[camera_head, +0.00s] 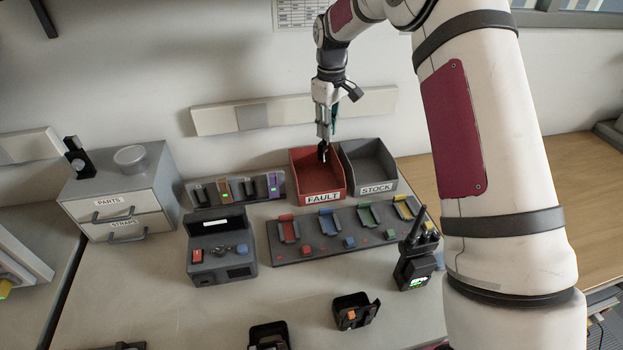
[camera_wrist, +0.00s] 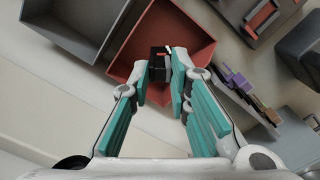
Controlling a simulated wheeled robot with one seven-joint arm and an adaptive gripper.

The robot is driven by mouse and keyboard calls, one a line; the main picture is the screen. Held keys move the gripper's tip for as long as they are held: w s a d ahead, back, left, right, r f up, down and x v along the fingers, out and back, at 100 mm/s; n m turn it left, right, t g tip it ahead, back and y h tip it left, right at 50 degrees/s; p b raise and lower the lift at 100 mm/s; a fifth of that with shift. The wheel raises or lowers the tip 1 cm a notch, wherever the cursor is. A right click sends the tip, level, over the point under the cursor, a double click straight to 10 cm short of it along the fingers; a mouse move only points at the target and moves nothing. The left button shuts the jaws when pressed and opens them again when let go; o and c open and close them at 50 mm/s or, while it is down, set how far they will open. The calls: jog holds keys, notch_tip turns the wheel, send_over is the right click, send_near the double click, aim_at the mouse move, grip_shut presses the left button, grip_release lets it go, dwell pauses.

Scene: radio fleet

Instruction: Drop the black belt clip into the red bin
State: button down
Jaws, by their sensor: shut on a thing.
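The black belt clip (camera_wrist: 158,62) is held between the fingers of my gripper (camera_wrist: 162,75) in the wrist view. In the head view the black clip (camera_head: 323,150) hangs below my gripper (camera_head: 325,138), over the red bin (camera_head: 310,180), which is labelled FAULT. In the wrist view the red bin (camera_wrist: 190,30) lies beneath the clip, which appears near the bin's back wall. The fingers are shut on the clip and cover part of it. The exact height of the clip above the bin floor cannot be told.
A grey STOCK bin (camera_head: 375,188) stands right beside the red bin. In front are a board with coloured slots (camera_head: 345,245), a grey device (camera_head: 219,265) and a black radio (camera_head: 413,270). A drawer cabinet (camera_head: 150,173) stands at left.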

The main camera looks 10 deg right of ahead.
jog(key=shift+w+r+n, duration=0.15)
jog(key=shift+w+n, duration=0.35)
jog(key=shift+w, duration=0.2)
jog(key=shift+s+f, duration=0.1)
jog(key=shift+f, duration=2.7)
jog(key=c, duration=1.4)
grip_release()
jog(key=shift+r, duration=3.75)
